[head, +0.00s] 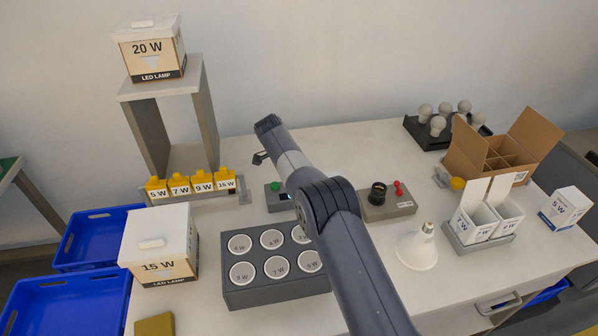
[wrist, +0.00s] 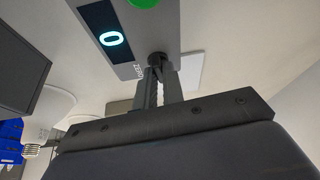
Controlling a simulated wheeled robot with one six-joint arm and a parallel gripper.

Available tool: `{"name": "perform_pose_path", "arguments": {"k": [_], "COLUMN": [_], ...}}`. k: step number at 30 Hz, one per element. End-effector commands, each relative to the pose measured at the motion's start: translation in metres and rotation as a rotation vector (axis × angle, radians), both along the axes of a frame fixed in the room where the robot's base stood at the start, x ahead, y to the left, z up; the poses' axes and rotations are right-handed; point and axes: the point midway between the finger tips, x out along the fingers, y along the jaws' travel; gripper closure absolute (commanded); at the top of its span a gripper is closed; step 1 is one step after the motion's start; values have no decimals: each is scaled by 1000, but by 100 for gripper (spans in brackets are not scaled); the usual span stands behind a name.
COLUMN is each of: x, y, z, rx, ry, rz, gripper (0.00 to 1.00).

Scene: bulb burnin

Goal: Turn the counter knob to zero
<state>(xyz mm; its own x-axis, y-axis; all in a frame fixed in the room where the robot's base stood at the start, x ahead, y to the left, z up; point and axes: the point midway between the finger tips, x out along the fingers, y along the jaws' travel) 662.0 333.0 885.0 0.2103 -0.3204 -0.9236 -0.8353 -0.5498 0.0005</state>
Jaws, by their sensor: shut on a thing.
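The counter (wrist: 132,22) is a grey box with a dark display that reads 0 and a green button (wrist: 143,2). Its small black knob (wrist: 157,59) sits at the box's near end in the wrist view, beside a ZERO label. My gripper (wrist: 158,76) is shut on the knob, with a finger at each side. In the head view the counter (head: 275,202) shows in part, with its green button on top. My arm hides its right part, the knob and my fingertips there.
A grey box with a black socket and red switch (head: 400,207) stands right of my arm. A dark rack of labelled round slots (head: 275,292) lies in front. A white bulb (head: 417,252) stands at the right. Yellow-topped holders (head: 190,190) stand at the left.

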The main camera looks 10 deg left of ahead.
Motion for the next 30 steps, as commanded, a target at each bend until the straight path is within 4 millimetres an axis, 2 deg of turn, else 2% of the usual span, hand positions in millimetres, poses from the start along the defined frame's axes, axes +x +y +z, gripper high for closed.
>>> {"name": "perform_pose_path", "arguments": {"k": [13, 30], "x": [1, 1], "y": [0, 0], "z": [1, 0], "rx": [1, 1], "ry": [0, 0], "rz": [-131, -149], "gripper": [100, 100]}}
